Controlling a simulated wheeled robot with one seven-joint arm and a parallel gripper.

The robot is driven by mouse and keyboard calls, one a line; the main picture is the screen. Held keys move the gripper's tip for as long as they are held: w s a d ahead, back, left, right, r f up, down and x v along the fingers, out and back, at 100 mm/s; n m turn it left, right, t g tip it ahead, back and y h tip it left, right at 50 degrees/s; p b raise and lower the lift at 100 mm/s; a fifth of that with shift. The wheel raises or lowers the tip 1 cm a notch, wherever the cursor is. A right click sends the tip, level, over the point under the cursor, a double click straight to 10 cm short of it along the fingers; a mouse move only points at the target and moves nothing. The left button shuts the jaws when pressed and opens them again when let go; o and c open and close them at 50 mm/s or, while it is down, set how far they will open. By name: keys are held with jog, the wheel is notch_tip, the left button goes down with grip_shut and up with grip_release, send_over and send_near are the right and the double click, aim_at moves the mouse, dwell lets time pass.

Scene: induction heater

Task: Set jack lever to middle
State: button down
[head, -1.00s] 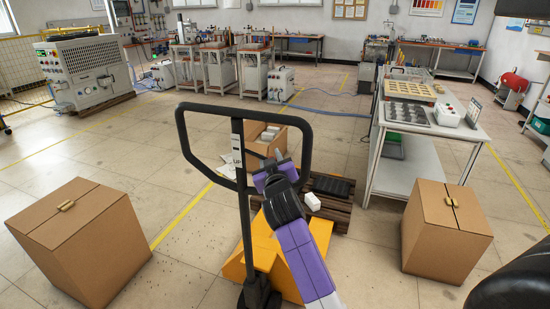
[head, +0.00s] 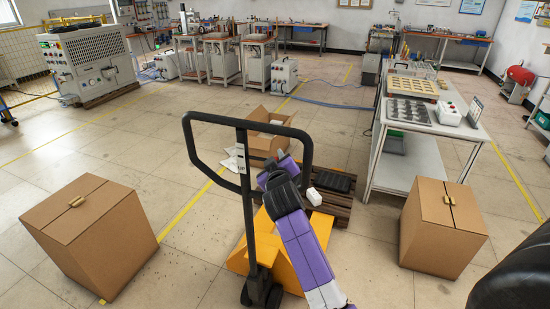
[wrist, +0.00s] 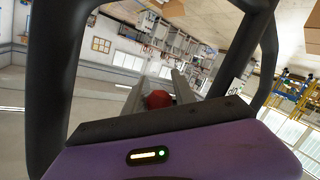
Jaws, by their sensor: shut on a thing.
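The pallet jack handle (head: 246,195), a black loop on an upright mast, stands in front of me; its loop bars (wrist: 55,80) frame the wrist view. The yellow jack body (head: 248,262) is low behind the mast. My purple gripper (head: 268,170) is at the handle's loop in the head view. In the wrist view a red rounded piece (wrist: 160,99), apparently the jack lever's end, sits between the two grey fingers of my gripper (wrist: 158,84). The gripper is shut on it. The rest of the lever is hidden, so its setting cannot be told.
Closed cardboard boxes stand on the floor at left (head: 90,235) and right (head: 442,228). An open carton (head: 258,142) and a dark pallet (head: 338,205) are beyond the jack. A white workbench (head: 405,165) stands at right.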

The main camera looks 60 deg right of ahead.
jog(key=shift+w+r, duration=0.15)
jog(key=shift+r, duration=0.15)
jog(key=c, duration=1.1)
grip_release()
jog(key=shift+a, duration=0.1)
jog(key=shift+f, duration=0.25)
jog(key=b+v, duration=0.1)
jog(key=v, duration=0.7)
jog(key=shift+b, duration=0.3)
